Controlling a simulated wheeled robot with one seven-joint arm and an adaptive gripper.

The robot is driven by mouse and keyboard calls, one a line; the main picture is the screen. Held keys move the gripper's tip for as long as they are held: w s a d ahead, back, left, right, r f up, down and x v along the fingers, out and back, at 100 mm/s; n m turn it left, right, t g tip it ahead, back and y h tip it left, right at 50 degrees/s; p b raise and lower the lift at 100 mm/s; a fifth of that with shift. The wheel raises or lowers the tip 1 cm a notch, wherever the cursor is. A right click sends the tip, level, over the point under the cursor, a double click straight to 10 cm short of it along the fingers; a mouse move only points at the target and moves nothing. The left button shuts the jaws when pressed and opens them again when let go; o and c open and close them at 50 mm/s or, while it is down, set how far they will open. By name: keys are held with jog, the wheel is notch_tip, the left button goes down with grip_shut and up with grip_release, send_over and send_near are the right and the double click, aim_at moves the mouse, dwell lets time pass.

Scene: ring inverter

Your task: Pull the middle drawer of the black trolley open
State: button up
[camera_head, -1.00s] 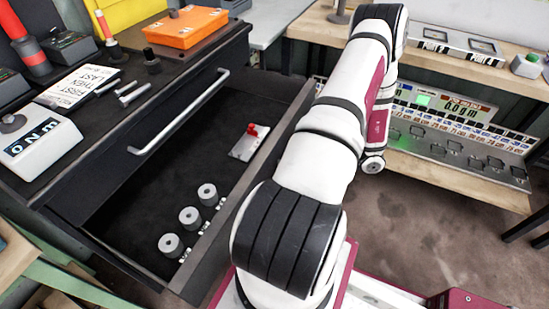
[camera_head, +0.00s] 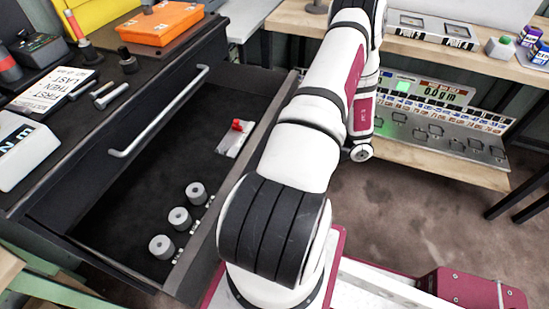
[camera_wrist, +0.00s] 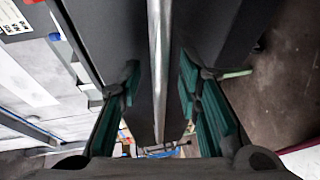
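The black trolley (camera_head: 22,196) stands at the left in the head view. One drawer (camera_head: 125,215) stands pulled out below a closed drawer front with a silver bar handle (camera_head: 160,112). The open drawer holds three grey weights (camera_head: 180,219) and a small plate with a red knob (camera_head: 237,126). My arm crosses in front of its outer edge, and my gripper is hidden in the head view. In the wrist view, my gripper (camera_wrist: 159,88) is open, its green-padded fingers on either side of a silver bar (camera_wrist: 157,60), with gaps visible. The bar runs along a dark panel.
An orange case (camera_head: 160,24), tools and a white box (camera_head: 22,150) lie on the trolley top. A wooden bench (camera_head: 450,160) with a lit scale display (camera_head: 440,90) stands at the right. Brown floor (camera_head: 400,215) is clear between bench and trolley.

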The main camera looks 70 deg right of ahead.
jog(key=v, duration=1.1)
jog(key=shift+s, duration=0.1)
